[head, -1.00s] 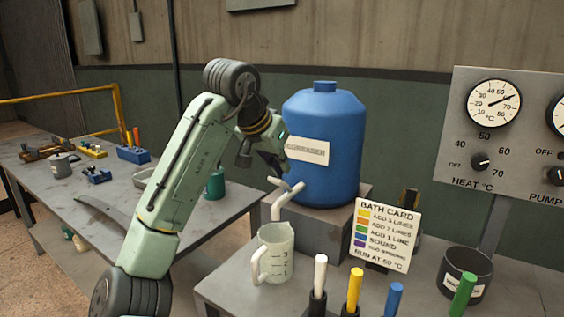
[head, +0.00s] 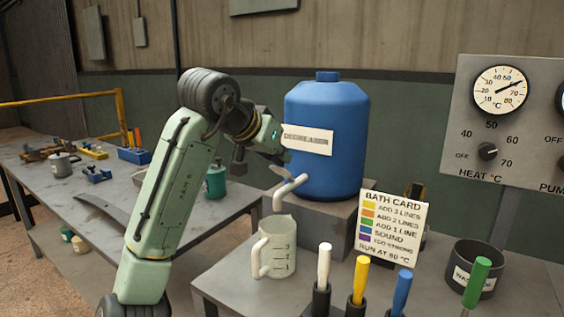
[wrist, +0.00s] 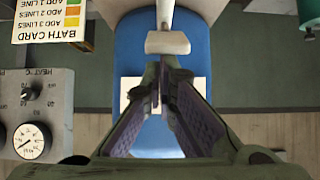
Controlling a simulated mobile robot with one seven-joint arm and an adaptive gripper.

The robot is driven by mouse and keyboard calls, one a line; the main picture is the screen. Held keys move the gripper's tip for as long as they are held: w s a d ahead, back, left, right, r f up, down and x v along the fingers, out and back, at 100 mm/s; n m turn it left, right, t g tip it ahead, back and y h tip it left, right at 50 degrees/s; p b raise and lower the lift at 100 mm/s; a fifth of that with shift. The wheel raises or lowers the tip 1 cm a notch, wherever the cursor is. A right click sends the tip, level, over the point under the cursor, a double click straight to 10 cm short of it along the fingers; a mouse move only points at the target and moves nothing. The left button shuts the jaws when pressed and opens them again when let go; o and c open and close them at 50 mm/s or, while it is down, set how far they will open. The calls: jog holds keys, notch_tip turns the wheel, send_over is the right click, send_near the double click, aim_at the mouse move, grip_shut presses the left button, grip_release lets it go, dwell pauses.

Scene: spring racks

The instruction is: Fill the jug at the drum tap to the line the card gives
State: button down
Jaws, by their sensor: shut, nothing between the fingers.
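The blue drum (head: 330,150), labelled as degreaser, stands on a grey block with a pale tap (head: 291,186) low on its front. The translucent jug (head: 281,250) stands upright under the spout, handle to the left, with numbered lines on its side. I cannot make out any liquid in it. The bath card (head: 393,229) stands right of the jug, with coloured rows reading add 3, 2 or 1 lines, sound and too strong. My gripper (head: 281,160) is shut and empty beside the tap. In the wrist view its fingertips (wrist: 165,62) point at the tap's pale end (wrist: 168,43).
Upright white, yellow, blue and green-handled tools (head: 324,265) line the bench front. A dark labelled pot (head: 470,272) stands at the right, below the heat panel (head: 510,120). A side bench (head: 60,195) at the left holds blocks and a small pot.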

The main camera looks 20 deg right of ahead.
aim_at(280, 173)
jog(key=shift+s+a+f+t+h+b, duration=0.15)
jog(key=shift+f+t+h+b, duration=0.2)
jog(key=shift+b, duration=0.6)
jog(key=shift+s+a+f+t+h+b, duration=0.2)
jog(key=shift+f+h+b, duration=0.25)
jog(key=shift+b, duration=0.5)
jog(key=shift+s+a+f+t+h+b, duration=0.25)
jog(key=shift+t+h+b, duration=0.35)
jog(key=shift+b, duration=0.6)
jog(key=shift+s+a+f, duration=0.2)
jog(key=shift+a+f, duration=0.25)
dwell(4.4)
